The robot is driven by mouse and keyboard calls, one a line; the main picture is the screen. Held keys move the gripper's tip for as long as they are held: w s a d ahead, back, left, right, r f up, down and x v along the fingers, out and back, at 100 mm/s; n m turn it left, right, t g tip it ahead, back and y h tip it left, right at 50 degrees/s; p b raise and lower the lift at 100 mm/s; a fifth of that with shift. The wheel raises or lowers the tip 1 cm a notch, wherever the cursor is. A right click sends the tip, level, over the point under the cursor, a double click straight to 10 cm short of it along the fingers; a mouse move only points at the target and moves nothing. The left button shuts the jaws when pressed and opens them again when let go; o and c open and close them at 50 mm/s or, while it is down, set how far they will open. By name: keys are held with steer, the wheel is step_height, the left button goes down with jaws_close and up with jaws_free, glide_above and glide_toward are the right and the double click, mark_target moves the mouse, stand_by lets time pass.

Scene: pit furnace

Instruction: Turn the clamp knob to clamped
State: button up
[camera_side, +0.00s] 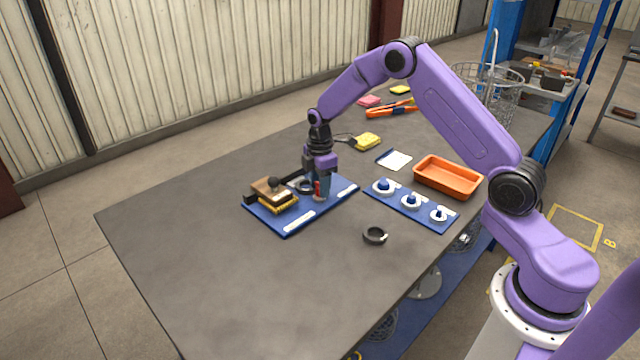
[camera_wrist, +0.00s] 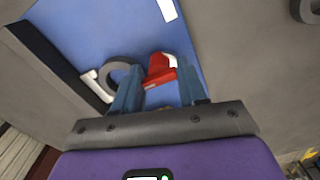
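A blue board (camera_side: 283,222) on the table carries a brown block (camera_side: 272,188) on a yellow base, a dark ring (camera_side: 303,186) and a red knob (camera_side: 317,188). My gripper (camera_side: 319,194) points straight down over the board's right part, at the red knob. In the wrist view the red knob (camera_wrist: 159,70), with a white patch at its far end, lies between the tips of my two blue-grey fingers (camera_wrist: 160,80). The fingers stand apart on either side of it. I cannot tell whether they press on it. The grey ring (camera_wrist: 122,66) is beside the left finger.
A second blue board (camera_side: 400,207) with several blue-and-white knobs lies to the right. An orange tray (camera_side: 449,176), a white card (camera_side: 394,160) and a yellow block (camera_side: 367,141) lie behind. A loose dark ring (camera_side: 375,235) sits in front. The table's front left is clear.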

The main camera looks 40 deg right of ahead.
steer(key=shift+m, duration=0.3)
steer(key=m, duration=1.2)
steer(key=shift+m, duration=0.3)
steer(key=m, duration=1)
steer(key=shift+d, duration=0.1)
steer(key=shift+m, duration=0.5)
steer(key=o, duration=0.8)
